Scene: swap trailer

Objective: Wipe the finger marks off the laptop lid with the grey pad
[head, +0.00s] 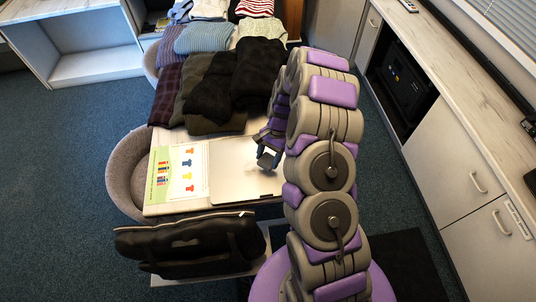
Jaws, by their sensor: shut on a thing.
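A silver laptop (236,172) lies closed on the near part of the white table, its lid facing up. My gripper (268,160) is over the right part of the lid, at the end of my purple and grey arm. Its jaws are shut on a small grey thing, which looks like the grey pad (267,161). I cannot tell whether the pad touches the lid. Finger marks are too small to make out. My arm hides the laptop's right side.
A printed sheet with coloured shirts (178,176) lies left of the laptop. Folded clothes (212,98) cover the far table. A black bag (190,243) stands in front. A grey chair (127,172) is at left; cabinets (455,165) line the right.

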